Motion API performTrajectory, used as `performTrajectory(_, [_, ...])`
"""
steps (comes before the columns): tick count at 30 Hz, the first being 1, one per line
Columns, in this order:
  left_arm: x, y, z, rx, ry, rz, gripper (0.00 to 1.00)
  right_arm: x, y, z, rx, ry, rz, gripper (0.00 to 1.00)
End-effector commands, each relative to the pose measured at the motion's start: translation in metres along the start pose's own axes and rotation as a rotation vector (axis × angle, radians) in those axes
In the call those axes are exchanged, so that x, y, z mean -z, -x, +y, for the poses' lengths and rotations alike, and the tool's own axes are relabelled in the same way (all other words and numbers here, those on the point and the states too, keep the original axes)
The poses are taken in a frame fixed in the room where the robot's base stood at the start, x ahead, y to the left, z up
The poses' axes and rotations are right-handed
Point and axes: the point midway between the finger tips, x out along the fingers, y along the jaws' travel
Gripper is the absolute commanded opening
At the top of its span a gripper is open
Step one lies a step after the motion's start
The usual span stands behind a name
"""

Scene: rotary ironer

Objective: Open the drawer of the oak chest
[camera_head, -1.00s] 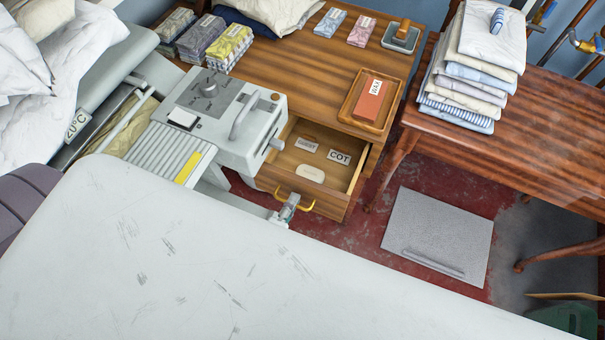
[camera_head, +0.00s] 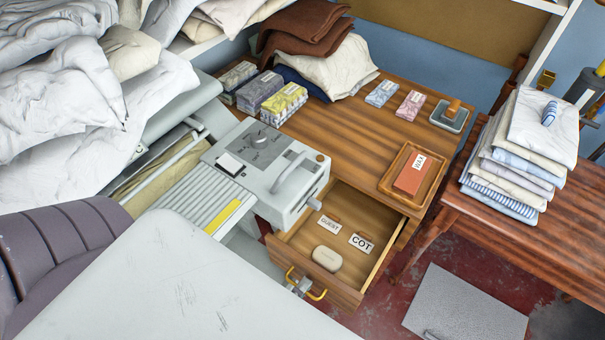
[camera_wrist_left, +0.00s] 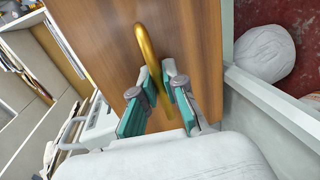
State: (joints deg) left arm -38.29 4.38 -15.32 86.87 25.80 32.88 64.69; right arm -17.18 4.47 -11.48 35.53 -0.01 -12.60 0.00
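The oak chest (camera_head: 345,118) has a wooden top, and its drawer (camera_head: 352,292) stands open, pulled out toward me. Inside lie an oval soap-like piece (camera_head: 327,258) and cards reading GUEST (camera_head: 330,225) and COT (camera_head: 361,243). The drawer front carries a curved brass handle (camera_head: 318,296), which also shows in the left wrist view (camera_wrist_left: 142,38). My left gripper (camera_head: 302,286) is at this handle. In the wrist view its fingers (camera_wrist_left: 161,82) are closed in on both sides of the brass bar. My right gripper is not in view.
The grey rotary ironer (camera_head: 268,160) stands close left of the drawer. A tray (camera_head: 389,178) with a red block sits on the chest top. A side table (camera_head: 500,228) with folded linen (camera_head: 520,150) is at right. A grey mat (camera_head: 465,305) lies on the red floor.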

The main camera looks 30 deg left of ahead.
Motion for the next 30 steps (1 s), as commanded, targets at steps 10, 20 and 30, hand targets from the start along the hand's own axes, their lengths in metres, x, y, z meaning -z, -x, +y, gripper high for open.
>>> performTrajectory(10, [0.0, 0.0, 0.0, -0.001, 0.0, 0.0, 0.35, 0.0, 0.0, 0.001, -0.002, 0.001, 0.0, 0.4])
performTrajectory(20, [0.0, 0.032, -0.001, 0.004, -0.001, 0.0, 0.35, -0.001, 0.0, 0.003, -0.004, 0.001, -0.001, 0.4])
performTrajectory(30, [0.0, 0.1, -0.001, 0.003, 0.0, -0.001, 0.35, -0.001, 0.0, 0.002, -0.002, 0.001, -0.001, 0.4])
